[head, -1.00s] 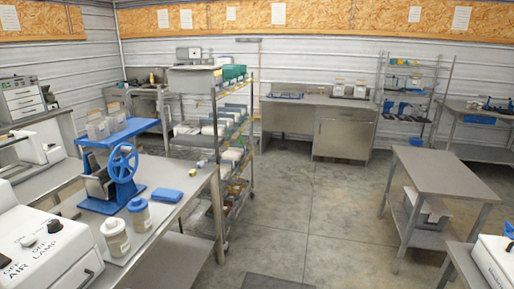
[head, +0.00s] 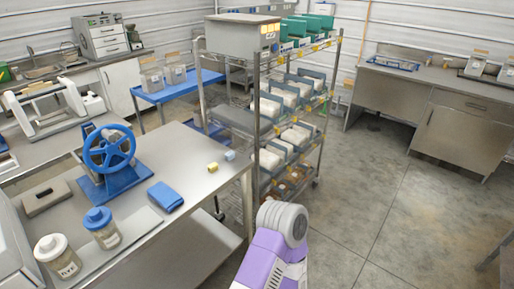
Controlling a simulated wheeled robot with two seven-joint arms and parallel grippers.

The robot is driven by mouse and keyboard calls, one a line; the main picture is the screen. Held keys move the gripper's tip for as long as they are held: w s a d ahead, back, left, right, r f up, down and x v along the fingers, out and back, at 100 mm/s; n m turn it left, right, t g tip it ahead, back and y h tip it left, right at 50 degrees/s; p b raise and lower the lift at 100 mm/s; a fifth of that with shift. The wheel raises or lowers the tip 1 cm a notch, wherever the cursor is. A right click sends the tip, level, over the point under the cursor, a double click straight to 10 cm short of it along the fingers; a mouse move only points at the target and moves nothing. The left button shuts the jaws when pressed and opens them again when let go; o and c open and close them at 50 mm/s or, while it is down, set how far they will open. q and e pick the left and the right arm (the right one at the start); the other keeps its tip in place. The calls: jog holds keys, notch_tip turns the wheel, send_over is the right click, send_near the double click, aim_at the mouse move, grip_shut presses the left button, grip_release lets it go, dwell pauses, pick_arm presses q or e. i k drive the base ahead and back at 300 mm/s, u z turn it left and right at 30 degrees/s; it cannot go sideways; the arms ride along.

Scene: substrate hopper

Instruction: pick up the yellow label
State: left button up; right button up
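A small yellow block-like piece (head: 212,167), which may be the yellow label, lies on the steel bench (head: 205,190) near its right end. A similar pale blue piece (head: 230,155) lies just beside it, apart from it. Small yellow tags (head: 318,47) also sit along the shelf edges of the wire rack, and yellow-orange patches mark the grey box on top. A purple and white arm link of mine shows at the bottom centre. Neither gripper is in view, so what they hold is hidden.
The bench also holds a blue-wheeled press (head: 109,150), a blue folded cloth or pad (head: 165,196) and two jars (head: 101,227). The wire rack (head: 257,110) with bins stands behind the bench's right end. Open concrete floor (head: 370,220) lies to the right.

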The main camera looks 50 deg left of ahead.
aim_at(214, 167)
jog(key=u, duration=0.55)
jog(key=i, duration=1.45)
jog(key=u, duration=1.25)
